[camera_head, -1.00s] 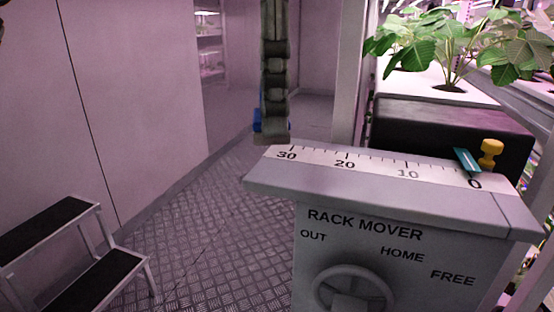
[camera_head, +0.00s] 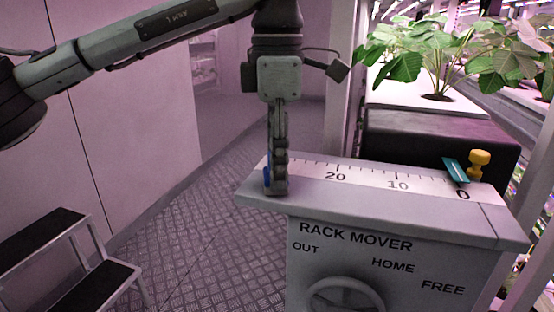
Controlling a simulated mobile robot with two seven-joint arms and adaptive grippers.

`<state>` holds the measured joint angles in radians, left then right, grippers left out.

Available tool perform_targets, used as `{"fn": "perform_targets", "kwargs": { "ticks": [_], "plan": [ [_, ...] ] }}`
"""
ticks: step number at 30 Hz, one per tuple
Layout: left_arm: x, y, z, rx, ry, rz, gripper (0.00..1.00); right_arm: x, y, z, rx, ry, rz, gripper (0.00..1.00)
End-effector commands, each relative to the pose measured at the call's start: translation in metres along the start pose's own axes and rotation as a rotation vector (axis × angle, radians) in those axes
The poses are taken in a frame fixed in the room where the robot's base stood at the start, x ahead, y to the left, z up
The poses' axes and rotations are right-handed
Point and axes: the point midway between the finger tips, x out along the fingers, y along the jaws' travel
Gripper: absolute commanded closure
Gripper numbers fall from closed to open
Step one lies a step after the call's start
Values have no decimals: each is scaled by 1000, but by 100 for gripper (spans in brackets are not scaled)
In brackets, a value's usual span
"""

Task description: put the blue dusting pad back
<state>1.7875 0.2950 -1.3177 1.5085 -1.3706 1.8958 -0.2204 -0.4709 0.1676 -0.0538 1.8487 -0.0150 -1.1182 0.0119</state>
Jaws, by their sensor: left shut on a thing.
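The blue dusting pad (camera_head: 267,177) shows only as a small blue strip at the left side of my left gripper's fingertips. The rest of it is hidden by the fingers. My left gripper (camera_head: 277,188) points straight down and is shut on it, over the left end of the rack mover's top (camera_head: 345,193), where it covers the 30 end of the scale. I cannot tell whether the pad touches the top. My right gripper is out of view.
A teal pointer (camera_head: 456,171) and a yellow knob (camera_head: 479,163) stand near the 0 mark. Leafy plants (camera_head: 435,55) grow behind at right. A step stool (camera_head: 75,255) stands at lower left, with clear floor between.

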Motion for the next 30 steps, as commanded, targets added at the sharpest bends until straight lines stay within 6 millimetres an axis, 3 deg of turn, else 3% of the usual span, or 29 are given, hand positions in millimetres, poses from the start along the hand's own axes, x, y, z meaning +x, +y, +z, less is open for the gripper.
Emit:
{"fn": "perform_targets", "kwargs": {
  "ticks": [9,10,14,24,30],
  "plan": [
    [3,0,0,0,-1,1,81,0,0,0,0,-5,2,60],
    [2,0,0,0,-1,1,54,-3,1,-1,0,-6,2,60],
    [2,0,0,-1,0,1,38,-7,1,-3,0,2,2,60],
    [-1,0,0,-1,-1,1,37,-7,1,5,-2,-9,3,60],
    [-27,0,1,-1,-2,4,37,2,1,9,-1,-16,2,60]
  ]
}}
